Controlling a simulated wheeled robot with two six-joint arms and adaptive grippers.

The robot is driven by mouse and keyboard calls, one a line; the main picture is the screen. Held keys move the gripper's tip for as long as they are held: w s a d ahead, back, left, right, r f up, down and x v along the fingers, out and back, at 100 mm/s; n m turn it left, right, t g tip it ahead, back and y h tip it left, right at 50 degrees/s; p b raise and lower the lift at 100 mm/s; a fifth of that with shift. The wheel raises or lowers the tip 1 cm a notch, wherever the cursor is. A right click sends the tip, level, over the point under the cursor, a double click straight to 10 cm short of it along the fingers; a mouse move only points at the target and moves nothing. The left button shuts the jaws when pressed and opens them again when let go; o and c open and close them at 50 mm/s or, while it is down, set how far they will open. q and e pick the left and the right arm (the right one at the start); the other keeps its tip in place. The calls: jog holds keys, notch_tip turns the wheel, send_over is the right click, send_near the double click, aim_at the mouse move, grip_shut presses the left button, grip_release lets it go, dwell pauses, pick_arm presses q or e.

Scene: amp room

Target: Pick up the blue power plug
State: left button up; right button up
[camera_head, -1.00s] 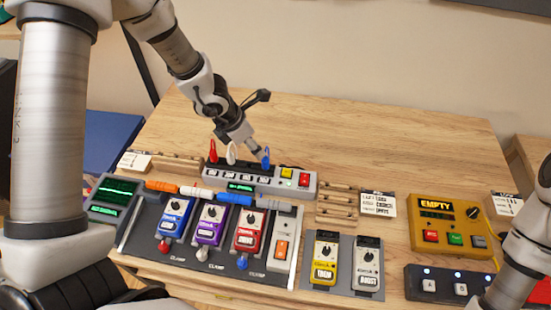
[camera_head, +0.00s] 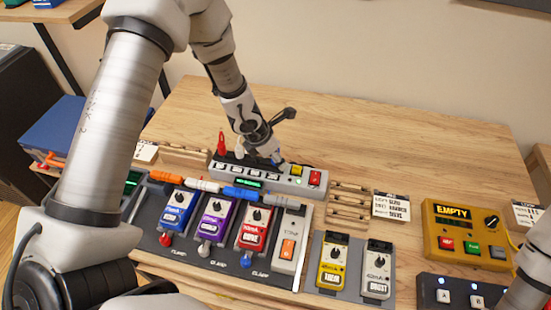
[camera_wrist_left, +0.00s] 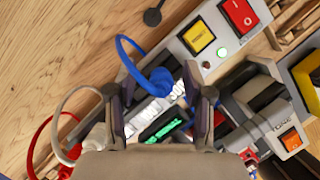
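The blue power plug (camera_head: 278,158) stands in the power strip (camera_head: 310,189) at the back of the table, mostly hidden by my left gripper (camera_head: 270,152) in the head view. In the left wrist view the blue plug (camera_wrist_left: 162,81) and its looping blue cord show between the spread fingers of my left gripper (camera_wrist_left: 158,92). The fingers are apart, with a gap visible around the plug. A white plug (camera_head: 239,148) and a red plug (camera_head: 221,143) stand left of it in the strip. My right arm shows at the lower right, but its gripper is outside the picture.
Pedals in blue, purple and red (camera_head: 253,230) sit on a dark board in front of the strip. The strip has yellow and red switches (camera_head: 315,178). Wooden racks (camera_head: 347,202) and a yellow "EMPTY" box (camera_head: 466,230) stand to the right. The table behind is bare.

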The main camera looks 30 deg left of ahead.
pick_arm(q)
jog(key=shift+s, duration=0.1)
grip_shut()
